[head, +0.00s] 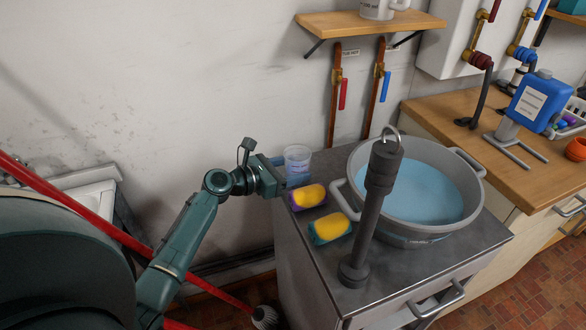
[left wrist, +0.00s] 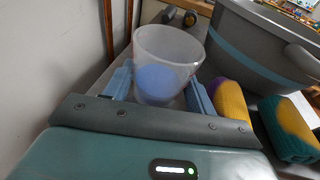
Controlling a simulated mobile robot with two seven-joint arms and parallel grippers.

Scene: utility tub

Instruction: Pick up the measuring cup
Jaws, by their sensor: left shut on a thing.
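The measuring cup (head: 297,160) is a clear, whitish cup at the back left corner of the grey cabinet top. My left gripper (head: 278,178) reaches it from the left. In the left wrist view the cup (left wrist: 166,62) stands upright between the two blue fingers of my left gripper (left wrist: 160,88), which is shut on it. A bluish patch shows through its lower part. I cannot tell whether its base touches the cabinet top. My right gripper is not in view.
Two yellow sponges, one purple-sided (head: 308,197) and one teal-sided (head: 329,228), lie just in front of the cup. A large grey tub (head: 471,215) of blue water stands to the right. A dark grey post (head: 366,220) rises before it. The wall is close behind.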

